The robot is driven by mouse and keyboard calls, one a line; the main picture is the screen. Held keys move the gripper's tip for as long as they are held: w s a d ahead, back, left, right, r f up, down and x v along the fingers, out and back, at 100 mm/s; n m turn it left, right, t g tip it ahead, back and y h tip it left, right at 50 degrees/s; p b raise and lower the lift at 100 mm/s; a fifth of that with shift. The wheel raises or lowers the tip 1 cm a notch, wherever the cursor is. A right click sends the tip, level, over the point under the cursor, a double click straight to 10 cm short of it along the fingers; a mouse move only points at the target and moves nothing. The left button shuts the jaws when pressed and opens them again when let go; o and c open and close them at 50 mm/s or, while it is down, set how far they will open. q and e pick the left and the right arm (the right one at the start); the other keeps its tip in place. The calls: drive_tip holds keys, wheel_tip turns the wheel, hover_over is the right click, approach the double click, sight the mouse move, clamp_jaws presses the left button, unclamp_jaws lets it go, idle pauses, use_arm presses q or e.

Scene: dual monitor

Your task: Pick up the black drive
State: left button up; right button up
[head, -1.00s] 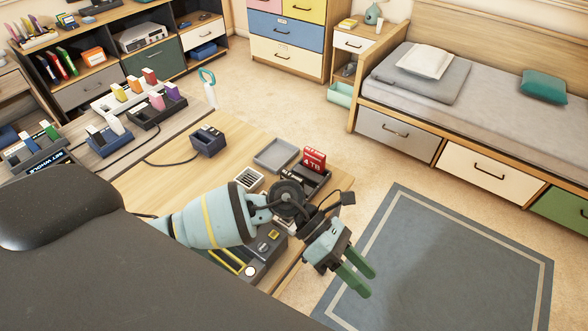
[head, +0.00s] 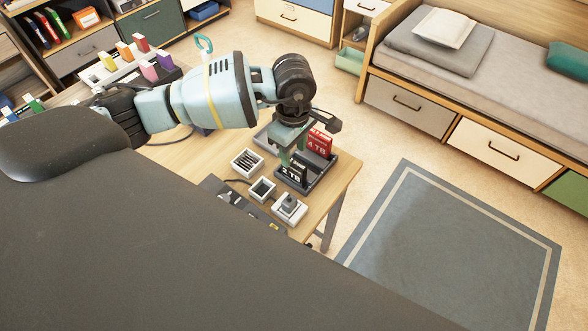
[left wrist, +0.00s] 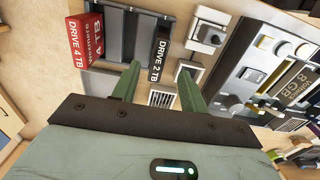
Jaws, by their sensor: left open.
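The black drive (head: 293,174), marked 2 TB, stands upright in a dark dock (head: 322,177) at the right end of the desk. In the left wrist view the black drive (left wrist: 161,52) shows beside the red 4 TB drive (left wrist: 86,40). My left gripper (head: 289,152) points down just above the black drive. Its green fingers (left wrist: 160,70) are open, and in the wrist view the drive lies between their tips. I cannot tell whether they touch it. My right gripper is not in view.
The red drive (head: 320,142) stands in the same dock behind the black one. Small white-rimmed boxes (head: 247,163) and a white switch block (head: 289,209) sit close by at the left and front. The desk's right edge (head: 348,180) is near, with open floor beyond.

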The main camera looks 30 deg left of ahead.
sight(294, 161)
use_arm(q)
drive_tip(key=shift+w+f, duration=0.15)
drive_tip(key=shift+f, duration=2.95)
clamp_jaws()
